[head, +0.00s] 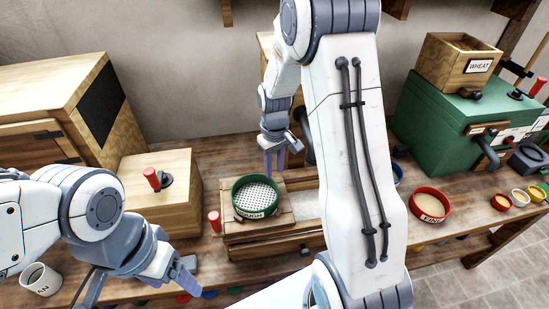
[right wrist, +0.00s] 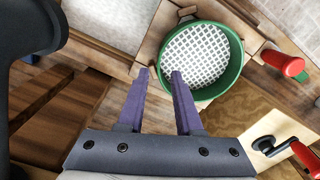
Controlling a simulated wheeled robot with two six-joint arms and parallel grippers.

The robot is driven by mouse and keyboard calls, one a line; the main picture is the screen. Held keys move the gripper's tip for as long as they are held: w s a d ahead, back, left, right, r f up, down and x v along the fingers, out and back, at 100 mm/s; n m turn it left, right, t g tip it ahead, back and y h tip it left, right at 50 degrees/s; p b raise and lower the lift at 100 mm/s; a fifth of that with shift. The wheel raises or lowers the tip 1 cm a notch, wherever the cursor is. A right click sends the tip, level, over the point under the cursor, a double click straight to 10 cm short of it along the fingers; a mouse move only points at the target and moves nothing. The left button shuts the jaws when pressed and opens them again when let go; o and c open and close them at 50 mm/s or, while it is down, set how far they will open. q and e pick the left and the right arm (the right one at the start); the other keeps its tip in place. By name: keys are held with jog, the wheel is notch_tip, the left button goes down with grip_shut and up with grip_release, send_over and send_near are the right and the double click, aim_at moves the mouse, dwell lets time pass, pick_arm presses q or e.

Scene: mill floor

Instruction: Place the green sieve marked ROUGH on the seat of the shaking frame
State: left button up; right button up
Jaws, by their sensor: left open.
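The green sieve (head: 239,205), with a white mesh and a ROUGH label on its front, lies level on the wooden seat of the shaking frame (head: 275,228). The right wrist view shows the sieve (right wrist: 236,62) from above, resting on the frame's boards (right wrist: 150,45); I cannot tell how exactly it is centred. My right gripper (head: 275,162) is just behind the sieve, pointing down. In the wrist view its fingers (right wrist: 160,76) are apart and empty, close to the rim. My left gripper (head: 188,277) is open and empty at the bench's front edge, left of the frame.
A red sieve marked FINE (head: 430,204) stands to the right, beside small bowls (head: 501,202). A green machine (head: 440,120) carries a WHEAT box (head: 455,65). A wooden box with a red-handled crank (head: 160,190) stands left of the frame. My right arm hides part of the bench.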

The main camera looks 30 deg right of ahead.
notch_tip(320, 180, up, 6)
jog(key=f, duration=0.1)
jog(key=s+a+r+n, duration=0.25)
jog(key=s+a, duration=0.25)
jog(key=a, duration=0.3)
jog(key=s+a+r+n, duration=0.1)
jog(key=s+a+r, duration=0.2)
jog(key=s+a, duration=0.4)
jog(key=s+a+n+y, duration=0.1)
jog(key=s+a, duration=0.4)
jog(key=s, duration=0.7)
jog(key=shift+s+a+n+b, duration=0.3)
jog(key=shift+n+b, duration=0.1)
jog(key=shift+n, duration=0.35)
